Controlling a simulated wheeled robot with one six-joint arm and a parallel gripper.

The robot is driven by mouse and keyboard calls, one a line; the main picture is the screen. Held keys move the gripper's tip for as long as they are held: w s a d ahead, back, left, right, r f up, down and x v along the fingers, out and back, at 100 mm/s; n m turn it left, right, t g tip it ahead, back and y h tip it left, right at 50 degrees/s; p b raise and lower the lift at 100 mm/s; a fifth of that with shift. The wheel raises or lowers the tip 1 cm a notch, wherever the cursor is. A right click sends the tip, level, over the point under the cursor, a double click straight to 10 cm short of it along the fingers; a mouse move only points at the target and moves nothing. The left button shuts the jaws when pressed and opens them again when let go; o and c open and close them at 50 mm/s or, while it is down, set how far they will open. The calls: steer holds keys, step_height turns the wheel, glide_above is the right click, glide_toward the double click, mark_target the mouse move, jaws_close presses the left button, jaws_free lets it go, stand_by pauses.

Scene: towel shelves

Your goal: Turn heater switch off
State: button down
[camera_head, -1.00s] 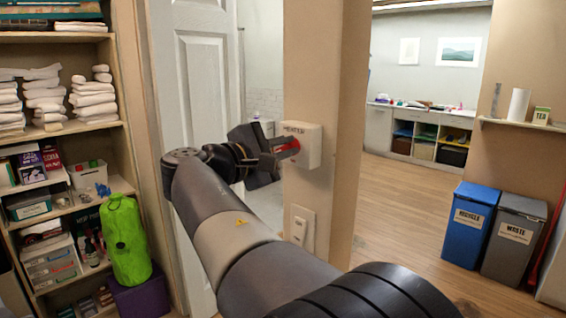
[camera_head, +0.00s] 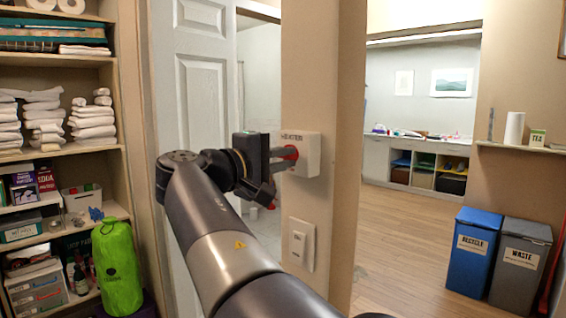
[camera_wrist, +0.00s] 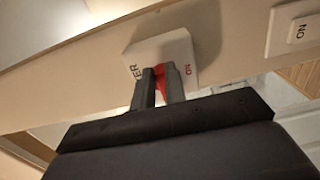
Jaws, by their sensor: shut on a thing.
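The heater switch is a white box (camera_head: 309,152) marked "HEATER" on the narrow wall post beside the doorway. It carries a red knob (camera_head: 290,153), mostly hidden by the fingers in the head view. My gripper (camera_head: 283,159) reaches the box from the left and is shut on the red knob. In the wrist view, the two grey fingers (camera_wrist: 161,86) stand on either side of the red knob (camera_wrist: 160,80), in front of the white box (camera_wrist: 170,52). Lettering "ON" shows on the box near the fingers; the rest of its face is partly covered.
A white door (camera_head: 192,90) stands left of the post. Towel shelves (camera_head: 60,155) are at far left. Open floor (camera_head: 400,235) and two bins lie right.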

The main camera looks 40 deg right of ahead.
stand_by(0.3)
steer(key=c, duration=1.4)
jaws_free()
steer(key=shift+c, duration=0.2)
steer(key=shift+a, duration=0.1)
steer(key=a, duration=1)
steer(key=shift+s+a+b, duration=0.3)
steer(key=shift+s, duration=0.15)
steer(key=shift+w+d+p, duration=0.1)
steer(key=shift+w+d, duration=0.05)
steer(key=shift+d, duration=1.65)
steer(key=shift+w+d+p, duration=0.1)
steer(key=shift+w+d, duration=0.05)
steer(key=shift+d, duration=1.7)
steer(key=shift+w+d+p, duration=0.1)
steer(key=shift+w+d, duration=0.05)
steer(key=shift+d, duration=1.65)
